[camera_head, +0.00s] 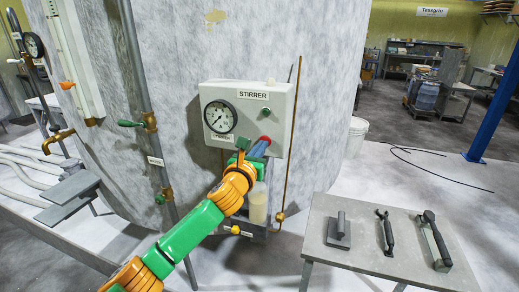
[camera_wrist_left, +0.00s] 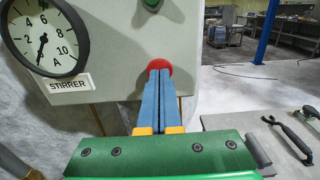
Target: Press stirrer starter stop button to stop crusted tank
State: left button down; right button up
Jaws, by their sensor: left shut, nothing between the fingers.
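The grey starter box labelled STIRRER (camera_head: 248,93) is on the whitish crusted tank (camera_head: 270,40). Its red button (camera_wrist_left: 159,65) is at the tips of my left gripper (camera_wrist_left: 160,82) in the left wrist view, partly hidden behind the blue fingers. The fingers are together and empty. The tips look to be at the button's face; I cannot tell how far it is pushed in. In the head view my left gripper (camera_head: 262,146) reaches the box's lower right, by the red button (camera_head: 265,140). A green button (camera_wrist_left: 152,4) sits above the red one. My right gripper is not seen.
A round gauge (camera_head: 220,116) is left of the buttons; its needle points downward in the left wrist view. A dark pipe with valves (camera_head: 150,122) runs left of the box. A grey table (camera_head: 365,255) with several tools stands at the right. A white bucket (camera_head: 355,137) is behind.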

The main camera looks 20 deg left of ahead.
pick_arm(q)
jog(key=s+p, duration=0.2)
jog(key=s, duration=0.3)
jog(key=shift+s+a+p, duration=0.1)
jog(key=shift+s+p, duration=0.25)
jog(key=shift+w, duration=0.15)
dwell(0.4)
